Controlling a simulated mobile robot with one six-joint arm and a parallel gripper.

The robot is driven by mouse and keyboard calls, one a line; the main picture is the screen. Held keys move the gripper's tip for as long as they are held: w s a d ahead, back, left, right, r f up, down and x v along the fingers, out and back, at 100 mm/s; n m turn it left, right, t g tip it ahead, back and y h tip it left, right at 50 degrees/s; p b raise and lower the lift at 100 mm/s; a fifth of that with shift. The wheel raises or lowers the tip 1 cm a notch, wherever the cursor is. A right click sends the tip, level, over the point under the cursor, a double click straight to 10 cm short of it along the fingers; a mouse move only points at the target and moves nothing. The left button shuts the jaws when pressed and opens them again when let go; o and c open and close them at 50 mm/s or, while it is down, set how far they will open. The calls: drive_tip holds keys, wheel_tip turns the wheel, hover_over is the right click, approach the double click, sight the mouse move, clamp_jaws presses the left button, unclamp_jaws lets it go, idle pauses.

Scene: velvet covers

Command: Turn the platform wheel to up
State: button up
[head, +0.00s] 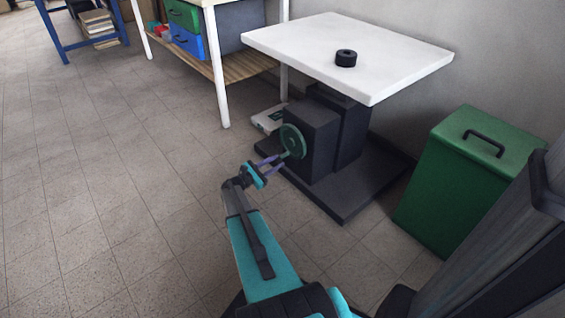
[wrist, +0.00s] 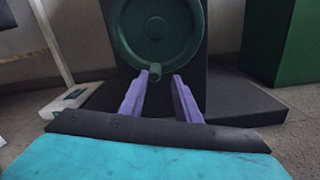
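The platform wheel (head: 292,141) is a dark green disc on the side of a dark box under the white platform (head: 350,55). In the wrist view the wheel (wrist: 157,32) fills the upper middle, with a small green handle knob (wrist: 155,72) at its lower edge. My gripper (head: 275,163) is at the wheel's lower left in the head view. In the wrist view its two purple fingers (wrist: 158,84) are apart, with the knob showing between or just beyond their tips. I cannot tell whether they touch it.
A black round object (head: 346,58) sits on the platform. A green lidded bin (head: 440,190) stands to the right. A white scale-like box (head: 268,119) lies on the floor behind the wheel. A shelf table (head: 222,75) stands at the back. The tiled floor at left is clear.

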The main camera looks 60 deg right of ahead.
sight(283, 157)
drive_tip(key=x, duration=0.4)
drive_tip(key=shift+r+b, duration=0.1)
drive_tip(key=shift+b, duration=0.25)
drive_tip(key=shift+s+d, duration=0.2)
drive_tip(key=shift+d, duration=0.2)
drive_tip(key=shift+s+a, duration=0.1)
drive_tip(key=shift+s, duration=0.05)
